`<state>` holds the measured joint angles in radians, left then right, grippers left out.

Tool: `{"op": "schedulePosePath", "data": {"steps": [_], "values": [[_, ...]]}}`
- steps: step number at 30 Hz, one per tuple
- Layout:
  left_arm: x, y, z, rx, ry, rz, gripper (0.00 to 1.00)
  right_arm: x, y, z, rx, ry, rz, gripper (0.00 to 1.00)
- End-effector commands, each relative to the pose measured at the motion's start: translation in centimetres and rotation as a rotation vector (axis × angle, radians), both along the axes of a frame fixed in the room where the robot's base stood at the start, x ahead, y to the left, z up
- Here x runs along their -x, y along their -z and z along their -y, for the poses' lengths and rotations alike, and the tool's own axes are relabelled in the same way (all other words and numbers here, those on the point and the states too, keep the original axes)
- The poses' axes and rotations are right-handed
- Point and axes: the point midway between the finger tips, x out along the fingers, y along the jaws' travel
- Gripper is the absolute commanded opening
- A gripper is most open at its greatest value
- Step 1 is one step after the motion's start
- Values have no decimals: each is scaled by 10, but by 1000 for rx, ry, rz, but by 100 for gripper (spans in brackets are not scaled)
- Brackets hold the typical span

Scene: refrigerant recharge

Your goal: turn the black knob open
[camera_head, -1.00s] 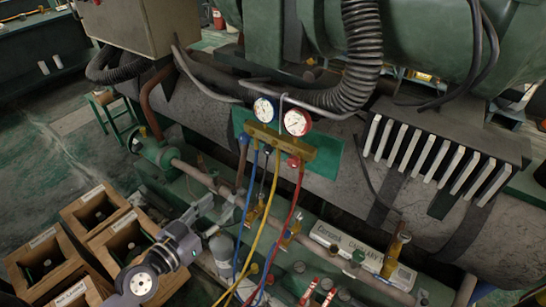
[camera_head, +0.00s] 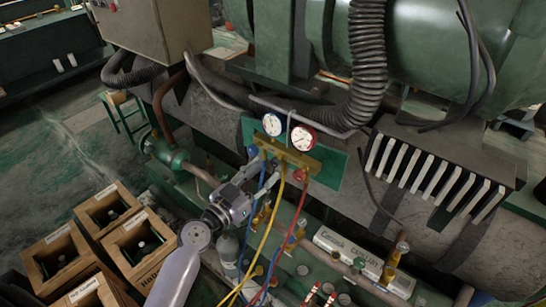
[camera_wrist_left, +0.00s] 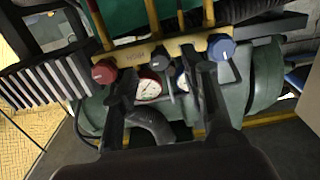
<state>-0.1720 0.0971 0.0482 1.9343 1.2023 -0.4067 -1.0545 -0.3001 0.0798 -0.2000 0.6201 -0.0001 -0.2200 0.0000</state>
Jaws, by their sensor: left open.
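The brass manifold (camera_head: 290,154) carries two round gauges, a blue knob (camera_wrist_left: 221,47), a red knob (camera_wrist_left: 104,72) and the black knob (camera_wrist_left: 159,57) between them. In the left wrist view the black knob lies between my two spread fingers. My left gripper (camera_head: 260,170) is open, just in front of the manifold's left part; it also shows in the left wrist view (camera_wrist_left: 163,90). I cannot tell whether either finger touches the knob. In the head view the gripper partly hides the knob area. My right gripper is out of view.
Blue, yellow and red hoses (camera_head: 283,215) hang below the manifold, close to the gripper. Wooden crates (camera_head: 108,208) holding bottles stand at the lower left. A white labelled box (camera_head: 365,262) and brass valves lie at the lower right.

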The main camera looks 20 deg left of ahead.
Motion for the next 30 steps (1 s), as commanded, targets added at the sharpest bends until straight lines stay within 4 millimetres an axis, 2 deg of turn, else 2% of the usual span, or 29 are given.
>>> {"op": "schedulePosePath", "data": {"steps": [3,9,20,30], "values": [[-21,-4,8,4,0,1,41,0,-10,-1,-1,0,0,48],[-41,-1,14,1,-1,0,41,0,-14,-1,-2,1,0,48],[-45,1,16,0,-1,-1,41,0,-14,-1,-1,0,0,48],[-45,1,16,0,-1,-1,20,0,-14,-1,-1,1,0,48]]}}
